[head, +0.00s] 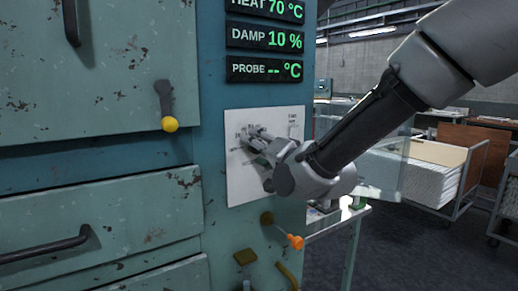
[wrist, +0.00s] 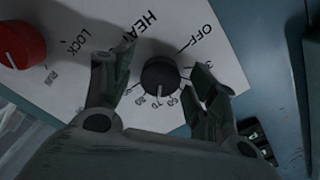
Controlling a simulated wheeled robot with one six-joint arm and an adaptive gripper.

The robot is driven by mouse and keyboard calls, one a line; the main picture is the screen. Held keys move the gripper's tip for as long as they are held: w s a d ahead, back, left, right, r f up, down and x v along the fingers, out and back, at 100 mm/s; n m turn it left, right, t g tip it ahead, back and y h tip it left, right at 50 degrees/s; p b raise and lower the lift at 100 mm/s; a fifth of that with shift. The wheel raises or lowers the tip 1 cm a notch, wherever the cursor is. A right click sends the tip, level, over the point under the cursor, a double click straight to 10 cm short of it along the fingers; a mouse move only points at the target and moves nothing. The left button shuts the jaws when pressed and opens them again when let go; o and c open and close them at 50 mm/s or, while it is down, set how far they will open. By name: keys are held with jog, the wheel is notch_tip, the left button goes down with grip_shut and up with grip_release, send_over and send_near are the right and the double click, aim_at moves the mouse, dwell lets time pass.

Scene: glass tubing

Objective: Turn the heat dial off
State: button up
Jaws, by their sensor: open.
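The heat dial (wrist: 160,77) is a dark round knob on a white panel (head: 241,185). Its printed marks include OFF at upper right and several numbers below, and the word HEAT is beside it. A pale line on the knob points down toward the numbers. My gripper (wrist: 160,88) is open, with one finger on each side of the dial; I cannot tell whether either touches it. In the head view my gripper (head: 255,143) is at the white panel and hides the dial. The display (head: 267,9) reads HEAT 70 °C.
A red knob (wrist: 20,45) near the word LOCK sits left of the dial in the wrist view. Below the panel, an orange-tipped lever (head: 294,241) sticks out. A yellow-tipped latch (head: 169,122) is on the door. Carts stand at right.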

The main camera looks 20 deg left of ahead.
jog(key=c, duration=1)
jog(key=shift+c, duration=0.2)
jog(key=shift+n, duration=0.5)
jog(key=shift+f+n, duration=0.1)
jog(key=shift+n, duration=13.3)
jog(key=o, duration=1)
